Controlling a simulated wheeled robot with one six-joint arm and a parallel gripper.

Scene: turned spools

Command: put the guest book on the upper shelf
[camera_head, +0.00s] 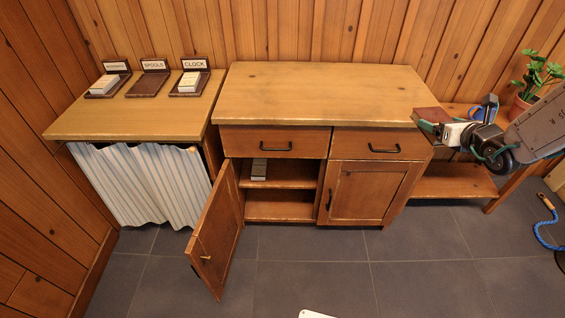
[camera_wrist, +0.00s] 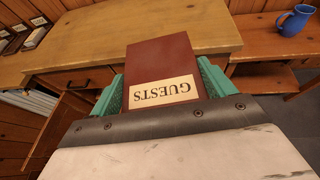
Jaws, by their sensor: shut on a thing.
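The guest book (camera_wrist: 160,58) is dark red with a cream label reading GUESTS, upside down in the wrist view. My gripper (camera_wrist: 160,88) has its green fingers on both sides of the book and is shut on it. In the head view the book (camera_head: 432,116) is held near the right end of the cabinet top, and my gripper (camera_head: 436,128) is partly hidden by my wrist. The cabinet's left door (camera_head: 216,236) stands open. Inside are an upper shelf (camera_head: 288,175) and a lower level (camera_head: 280,210). A small grey-green item (camera_head: 259,168) stands on the upper shelf at its left.
The cabinet top (camera_head: 320,92) is bare. The left table (camera_head: 130,118) carries several labelled holders, including CLOCK (camera_head: 190,82). A low bench (camera_head: 455,182) with a blue jug (camera_head: 489,108) and a potted plant (camera_head: 532,85) is at right. The open door juts over the floor.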

